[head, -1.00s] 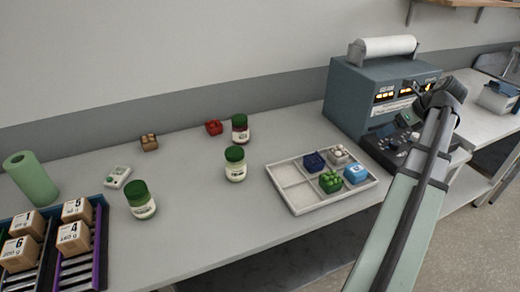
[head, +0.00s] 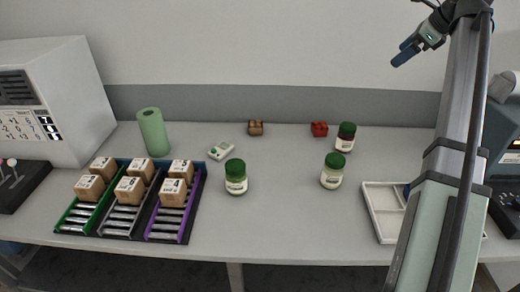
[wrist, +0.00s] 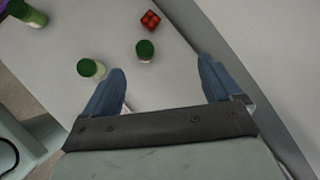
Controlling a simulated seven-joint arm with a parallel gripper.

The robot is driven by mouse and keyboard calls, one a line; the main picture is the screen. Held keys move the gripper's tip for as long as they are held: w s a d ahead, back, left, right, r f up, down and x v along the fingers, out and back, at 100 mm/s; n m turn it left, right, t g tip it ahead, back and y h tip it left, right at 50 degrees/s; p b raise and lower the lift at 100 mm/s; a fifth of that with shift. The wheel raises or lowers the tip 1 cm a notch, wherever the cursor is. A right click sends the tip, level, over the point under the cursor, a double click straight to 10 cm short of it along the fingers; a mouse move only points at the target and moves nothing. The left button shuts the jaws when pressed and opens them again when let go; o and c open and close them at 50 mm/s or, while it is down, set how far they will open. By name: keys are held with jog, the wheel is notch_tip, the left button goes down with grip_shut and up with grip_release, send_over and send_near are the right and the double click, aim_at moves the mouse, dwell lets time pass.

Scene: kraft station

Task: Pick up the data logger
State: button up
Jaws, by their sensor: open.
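The data logger appears to be the small white device (head: 221,151) with a green spot on top, lying on the table in the head view. It sits between the green roll and a green-lidded jar, touching neither. It does not show in the wrist view. My gripper (head: 405,53) is raised at the upper right of the head view, well to the right of the device. In the wrist view its two blue fingers (wrist: 162,78) are spread apart with nothing between them.
Green-lidded jars (head: 236,177) (head: 332,171) (head: 345,138) stand on the table. A red block (head: 319,129) and brown block (head: 255,128) lie behind. A rack (head: 199,207) with several boxes is front left, near the green roll (head: 153,133). A white tray (head: 376,216) is partly hidden by my arm.

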jog(key=w+a+r+n+g, duration=0.1)
jog(key=w+a+n, duration=0.25)
jog(key=a, duration=0.75)
jog(key=n+g+h, duration=0.5)
jog(key=n, duration=0.9)
send_over(221, 149)
notch_tip(221, 149, down, 24)
jog(key=f, duration=0.8)
jog(key=shift+w+f, duration=0.35)
jog(key=shift+s+f, duration=0.15)
jog(key=shift+f, duration=1.15)
jog(key=shift+s+f, duration=0.15)
jog(key=shift+f, duration=1.15)
jog(key=shift+c, duration=0.4)
jog(key=c, duration=1.1)
